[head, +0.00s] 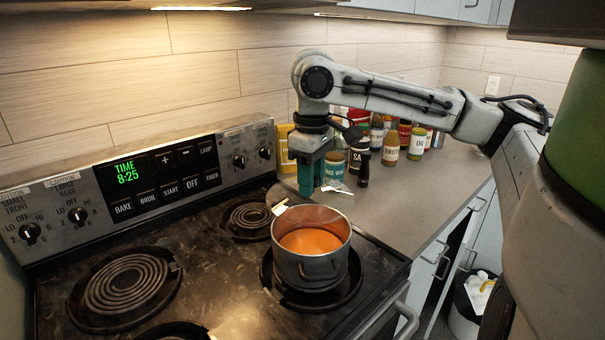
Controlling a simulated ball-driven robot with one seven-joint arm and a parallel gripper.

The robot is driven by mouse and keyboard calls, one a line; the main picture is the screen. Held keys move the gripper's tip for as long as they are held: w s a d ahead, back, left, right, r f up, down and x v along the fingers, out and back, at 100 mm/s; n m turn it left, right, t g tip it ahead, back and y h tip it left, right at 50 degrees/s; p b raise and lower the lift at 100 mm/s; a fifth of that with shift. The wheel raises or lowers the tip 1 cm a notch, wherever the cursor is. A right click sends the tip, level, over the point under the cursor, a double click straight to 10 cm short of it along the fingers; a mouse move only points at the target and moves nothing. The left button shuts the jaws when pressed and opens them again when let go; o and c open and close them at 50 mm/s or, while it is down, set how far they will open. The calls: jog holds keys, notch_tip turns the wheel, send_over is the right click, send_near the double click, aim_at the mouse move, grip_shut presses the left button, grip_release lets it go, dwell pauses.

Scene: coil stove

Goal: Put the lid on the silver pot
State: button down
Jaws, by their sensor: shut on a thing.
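The silver pot (311,268) stands upright on the front right coil of the stove, open at the top, with orange soup (311,241) inside. A pale handle sticks out from its back left rim. My gripper (309,188) points straight down over the counter, behind the pot and apart from it. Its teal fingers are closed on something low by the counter. A pale, glinting patch beside the fingertips looks like part of the lid (338,189); its outline is hard to make out, and I cannot tell whether it touches the counter.
Several sauce and spice bottles (391,147) stand on the counter behind and right of my gripper. The stove's control panel (165,178) rises at the back left. The other coils (126,285) are bare. A bin (468,307) stands on the floor at right.

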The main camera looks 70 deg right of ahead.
jog(key=shift+f+b, duration=2.2)
jog(key=shift+b, duration=0.1)
jog(key=shift+f+b, duration=0.3)
jog(key=shift+f, duration=0.6)
jog(key=shift+s+a+p, duration=0.1)
jog(key=shift+s+p, duration=0.05)
jog(key=shift+p, duration=0.25)
jog(key=shift+f+p, duration=0.45)
jog(key=shift+f, duration=0.1)
dwell(0.5)
dwell(0.9)
jog(key=shift+c, duration=0.9)
grip_release()
jog(key=shift+p, duration=0.35)
jog(key=shift+r+p, duration=3.45)
jog(key=shift+r, duration=0.05)
